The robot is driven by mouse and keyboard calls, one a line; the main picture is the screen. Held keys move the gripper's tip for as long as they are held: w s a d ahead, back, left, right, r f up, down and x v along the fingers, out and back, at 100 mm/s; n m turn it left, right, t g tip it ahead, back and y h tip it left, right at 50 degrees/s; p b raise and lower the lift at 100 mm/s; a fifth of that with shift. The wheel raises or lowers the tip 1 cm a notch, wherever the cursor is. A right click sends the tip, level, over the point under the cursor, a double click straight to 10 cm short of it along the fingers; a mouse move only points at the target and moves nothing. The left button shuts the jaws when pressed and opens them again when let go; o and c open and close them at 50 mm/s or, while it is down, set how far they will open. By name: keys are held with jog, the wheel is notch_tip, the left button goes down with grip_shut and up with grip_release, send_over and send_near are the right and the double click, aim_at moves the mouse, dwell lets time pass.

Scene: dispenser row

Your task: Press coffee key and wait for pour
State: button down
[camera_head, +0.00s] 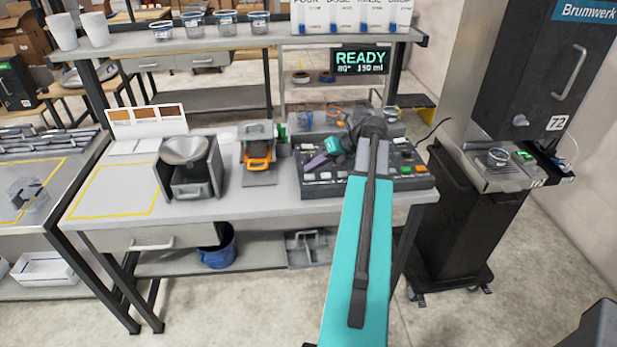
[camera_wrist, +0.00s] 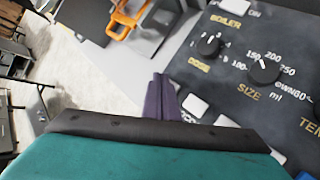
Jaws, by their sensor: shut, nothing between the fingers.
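The dark control panel (camera_head: 410,183) lies on the bench with several keys and dials. My gripper (camera_head: 314,164) is over its left part, with its purple fingers together and empty. In the wrist view the fingers (camera_wrist: 160,97) reach the panel's edge, beside a white key (camera_wrist: 195,105) with a partly hidden label. I cannot tell whether they touch anything. The SIZE dial (camera_wrist: 264,69) points near 150, and the DOSE dial (camera_wrist: 209,45) is left of it. The display (camera_head: 360,61) reads READY, 89° and 150 ml.
A grinder-like unit with a metal hopper (camera_head: 187,150) and a stand with an orange-handled tool (camera_head: 258,157) are left of the panel. A shelf (camera_head: 270,40) with white cups and clear containers runs above. The yellow-outlined area (camera_head: 113,190) is bare.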

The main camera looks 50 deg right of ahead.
aim_at(313, 177)
jog(key=shift+f+p, duration=0.6)
jog(key=shift+f, duration=0.3)
dwell(1.6)
jog(key=shift+r, duration=0.2)
jog(key=shift+r+p, duration=0.75)
jog(key=shift+p, duration=0.3)
jog(key=shift+r+p, duration=2.5)
jog(key=shift+p, duration=0.05)
jog(key=shift+f, duration=0.1)
